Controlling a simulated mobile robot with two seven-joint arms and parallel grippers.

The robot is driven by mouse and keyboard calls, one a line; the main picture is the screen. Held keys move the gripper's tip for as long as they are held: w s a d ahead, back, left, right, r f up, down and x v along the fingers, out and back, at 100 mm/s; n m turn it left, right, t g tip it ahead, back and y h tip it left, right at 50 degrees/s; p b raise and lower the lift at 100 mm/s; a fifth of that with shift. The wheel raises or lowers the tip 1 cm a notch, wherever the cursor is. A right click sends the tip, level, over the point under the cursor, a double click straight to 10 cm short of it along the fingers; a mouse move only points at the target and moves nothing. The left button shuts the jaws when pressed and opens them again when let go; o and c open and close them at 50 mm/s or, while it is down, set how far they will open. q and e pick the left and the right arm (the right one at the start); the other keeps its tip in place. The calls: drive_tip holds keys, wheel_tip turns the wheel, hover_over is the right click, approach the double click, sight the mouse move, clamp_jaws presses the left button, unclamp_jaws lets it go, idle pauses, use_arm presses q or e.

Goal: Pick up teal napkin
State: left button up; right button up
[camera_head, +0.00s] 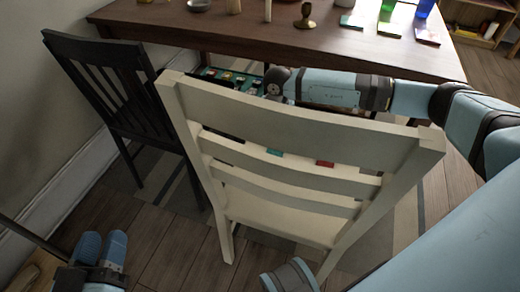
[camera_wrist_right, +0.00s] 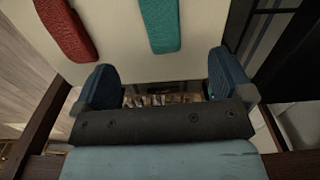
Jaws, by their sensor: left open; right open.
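A teal napkin (camera_wrist_right: 161,25) lies on the cream chair seat in the right wrist view, beside a red napkin (camera_wrist_right: 65,28). In the head view, the teal napkin (camera_head: 275,152) and the red napkin (camera_head: 325,163) show as small patches between the slats of the cream chair's back. My right gripper (camera_wrist_right: 163,82) is open and empty, with its blue fingers apart; the teal napkin appears ahead of the gap, not between them. In the head view the chair back hides this gripper. My left gripper (camera_head: 102,242) is open and empty at the bottom left, away from the napkins.
The cream chair (camera_head: 300,125) stands in front of the brown table (camera_head: 200,27), with my right arm reaching between them. A black chair (camera_head: 110,85) stands left near the wall. Candlesticks, glasses and flat coloured pieces are on the table. Wooden floor (camera_head: 165,240) is clear at the left.

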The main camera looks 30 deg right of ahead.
drive_tip(key=b, duration=0.3)
hover_over(273, 156)
drive_tip(key=f, duration=0.8)
drive_tip(key=shift+w+d+f, duration=0.15)
drive_tip(key=shift+w+f, duration=0.1)
drive_tip(key=shift+w, duration=0.05)
drive_tip(key=shift+f, duration=0.45)
drive_tip(key=f+b, duration=0.1)
drive_tip(key=f, duration=0.1)
drive_tip(key=f+b, duration=0.1)
drive_tip(key=shift+s+f+b, duration=0.25)
drive_tip(key=shift+f+b, duration=0.05)
drive_tip(key=shift+f, duration=0.05)
drive_tip(key=shift+a+f, duration=0.2)
drive_tip(key=shift+f, duration=0.2)
drive_tip(key=shift+c, duration=0.2)
use_arm(q)
drive_tip(key=f, duration=0.1)
drive_tip(key=w+f+m, duration=0.1)
drive_tip(key=f, duration=0.1)
drive_tip(key=f+m+g, duration=0.1)
drive_tip(key=shift+w+a+f, duration=0.2)
drive_tip(key=shift+w+a, duration=0.05)
drive_tip(key=shift+a, duration=0.05)
use_arm(e)
drive_tip(key=c, duration=1)
